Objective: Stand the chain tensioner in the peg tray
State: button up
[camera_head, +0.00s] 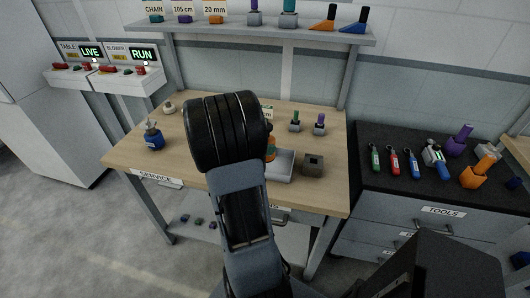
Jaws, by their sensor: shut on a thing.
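My arm stands up through the middle of the view, and its black wrist part covers the middle of the wooden workbench (190,160). My gripper is hidden behind it, so I cannot see its jaws or anything in them. I cannot pick out the chain tensioner for sure. A shallow light-grey tray (283,176) lies on the bench just right of my arm; I cannot tell whether it is the peg tray. An orange object (271,148) shows partly at the tray's left end, half hidden by my wrist. A grey block with a square hole (313,165) stands right of the tray.
A blue bottle (154,136) stands at the bench's left. Green-topped (295,121) and purple-topped (320,124) pieces stand at the back right. A dark tool cabinet (440,198) with several coloured tools stands right. A loaded shelf (250,30) hangs above. Two control boxes (128,78) are at left.

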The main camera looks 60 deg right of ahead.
jog(key=shift+w+d+f, duration=0.15)
jog(key=shift+d+f, duration=0.4)
jog(key=shift+f, duration=0.15)
jog(key=shift+w+d+f, duration=0.15)
jog(key=shift+d+f, duration=0.35)
jog(key=shift+f, duration=1.6)
jog(key=shift+f, duration=0.15)
jog(key=shift+f, duration=0.15)
jog(key=o, duration=1.2)
jog(key=shift+o, duration=0.2)
